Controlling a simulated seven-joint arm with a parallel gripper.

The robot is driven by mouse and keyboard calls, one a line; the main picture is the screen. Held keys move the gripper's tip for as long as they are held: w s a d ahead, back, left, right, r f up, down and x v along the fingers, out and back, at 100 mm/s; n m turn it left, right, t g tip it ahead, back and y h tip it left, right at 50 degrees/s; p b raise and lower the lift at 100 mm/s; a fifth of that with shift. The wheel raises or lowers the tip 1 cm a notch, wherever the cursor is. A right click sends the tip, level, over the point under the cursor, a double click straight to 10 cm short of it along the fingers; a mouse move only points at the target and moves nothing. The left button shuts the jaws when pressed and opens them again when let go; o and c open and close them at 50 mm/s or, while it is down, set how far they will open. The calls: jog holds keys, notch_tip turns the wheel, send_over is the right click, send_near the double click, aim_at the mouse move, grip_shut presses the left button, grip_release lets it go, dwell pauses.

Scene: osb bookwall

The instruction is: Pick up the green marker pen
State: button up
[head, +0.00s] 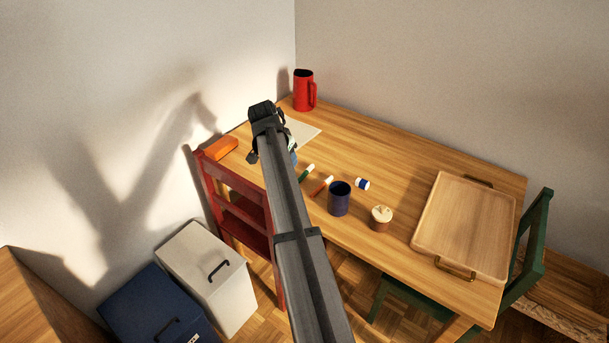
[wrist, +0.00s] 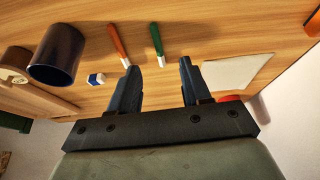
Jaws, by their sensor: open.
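The green marker pen (head: 307,172) with a white end lies on the wooden table, just right of my arm in the head view. In the wrist view the green marker pen (wrist: 156,40) lies beyond my fingertips, roughly between them in line. My gripper (wrist: 157,73) is open and empty, with its two dark fingers apart. In the head view my gripper (head: 264,150) is over the table's left part, partly hidden by my arm. A red-orange marker (head: 322,186) with a white end lies beside the green one.
A dark blue cup (head: 340,198), a blue-and-white eraser (head: 362,184) and a lidded pot (head: 381,218) stand near the markers. A red pitcher (head: 304,90), a paper sheet (head: 302,132) and an orange block (head: 220,147) are farther left. A wooden tray (head: 465,225) lies right.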

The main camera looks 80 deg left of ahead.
send_near(304, 174)
jog(key=s+f, duration=0.1)
jog(key=s+d, duration=0.1)
jog(key=shift+s+d+f, duration=0.1)
jog(key=shift+s+f, duration=0.15)
jog(key=shift+f, duration=0.15)
jog(key=shift+w+d+x, duration=0.15)
jog(key=shift+x, duration=1.4)
jog(key=shift+w+d+x, duration=0.15)
jog(key=shift+x, duration=1.4)
grip_shut()
